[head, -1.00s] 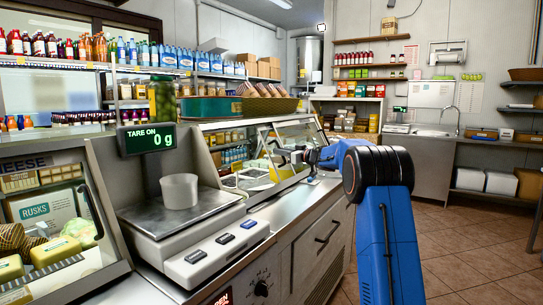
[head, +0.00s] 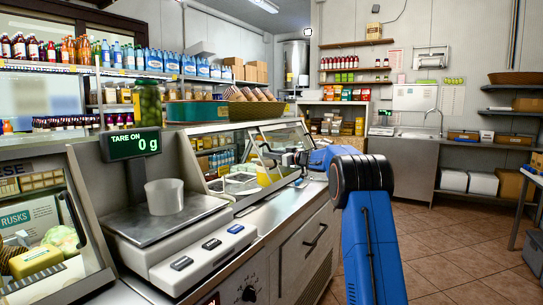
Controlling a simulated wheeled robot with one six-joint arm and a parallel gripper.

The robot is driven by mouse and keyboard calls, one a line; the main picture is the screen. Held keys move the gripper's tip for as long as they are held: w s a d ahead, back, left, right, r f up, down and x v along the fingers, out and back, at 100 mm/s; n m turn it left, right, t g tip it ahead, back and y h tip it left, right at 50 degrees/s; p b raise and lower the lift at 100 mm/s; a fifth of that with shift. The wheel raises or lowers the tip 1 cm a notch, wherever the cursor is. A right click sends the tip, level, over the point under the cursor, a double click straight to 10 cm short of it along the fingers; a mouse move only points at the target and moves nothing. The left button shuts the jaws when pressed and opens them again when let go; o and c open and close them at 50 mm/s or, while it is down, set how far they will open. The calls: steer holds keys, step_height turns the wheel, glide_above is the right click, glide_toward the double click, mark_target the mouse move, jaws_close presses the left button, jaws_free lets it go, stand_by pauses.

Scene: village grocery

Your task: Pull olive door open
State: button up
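A glass-fronted counter case (head: 232,181) stands beyond the scale, with trays of food behind its glass. A slanted glass door (head: 287,141) with a dark handle (head: 265,151) is at its right part; I take this for the olive door. Whether it stands a little ajar is too small to tell. My gripper (head: 272,155) is at the end of my blue arm, close beside the handle. Its fingers are small and overlap the handle in the picture, so I cannot tell whether they touch or grip it.
A scale (head: 180,225) with a white cup (head: 164,196) stands on the near counter. A cheese case (head: 45,225) is at the left. Bottles line the shelf above. Below my arm is a steel cabinet (head: 305,250) with a handle. Tiled floor (head: 450,245) is open at the right.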

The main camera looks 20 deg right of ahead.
steer(key=shift+s, duration=0.1)
steer(key=v, duration=1.7)
steer(key=shift+d, duration=0.1)
